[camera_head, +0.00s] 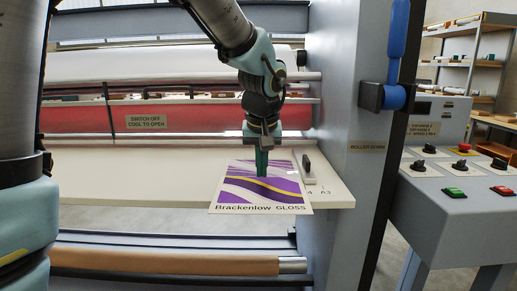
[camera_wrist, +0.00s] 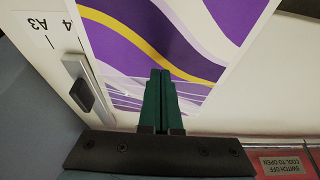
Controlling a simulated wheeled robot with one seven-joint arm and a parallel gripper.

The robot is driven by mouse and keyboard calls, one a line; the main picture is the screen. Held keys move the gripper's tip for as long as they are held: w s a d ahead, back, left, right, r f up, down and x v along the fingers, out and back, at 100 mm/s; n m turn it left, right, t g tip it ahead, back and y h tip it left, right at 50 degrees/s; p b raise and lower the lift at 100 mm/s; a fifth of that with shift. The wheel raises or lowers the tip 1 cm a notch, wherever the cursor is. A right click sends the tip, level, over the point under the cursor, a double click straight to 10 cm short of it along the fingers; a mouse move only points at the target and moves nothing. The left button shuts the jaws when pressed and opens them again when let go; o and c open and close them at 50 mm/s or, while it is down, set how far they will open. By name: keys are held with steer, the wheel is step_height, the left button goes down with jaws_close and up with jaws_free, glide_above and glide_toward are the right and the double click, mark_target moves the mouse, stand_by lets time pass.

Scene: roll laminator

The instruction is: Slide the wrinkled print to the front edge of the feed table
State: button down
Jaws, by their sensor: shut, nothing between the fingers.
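The print (camera_head: 247,189), a white sheet with purple and yellow waves and the words "Brackenlow GLOSS", lies on the right part of the cream feed table (camera_head: 135,180). Its lower edge reaches past the table's front edge in the head view. My gripper (camera_head: 262,173) points down over the upper middle of the print, fingers shut with nothing between them. The fingertips appear at or just above the sheet; contact is unclear. In the wrist view the green fingers (camera_wrist: 161,76) lie over the print (camera_wrist: 168,38). Wrinkles are hard to tell, though fine pale lines show beside the fingers.
A side guide with a black knob (camera_head: 308,169) stands right of the print, by the "A3" mark. The red roller guard (camera_head: 190,117) is behind the table. A grey side frame (camera_head: 345,110) and control panel (camera_head: 455,180) stand at right. The table's left is clear.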

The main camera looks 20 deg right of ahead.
steer(key=shift+r, duration=0.3)
step_height(320, 180, up, 5)
steer(key=p, duration=0.3)
steer(key=shift+f+p, duration=0.1)
steer(key=shift+p, duration=0.2)
stand_by(0.3)
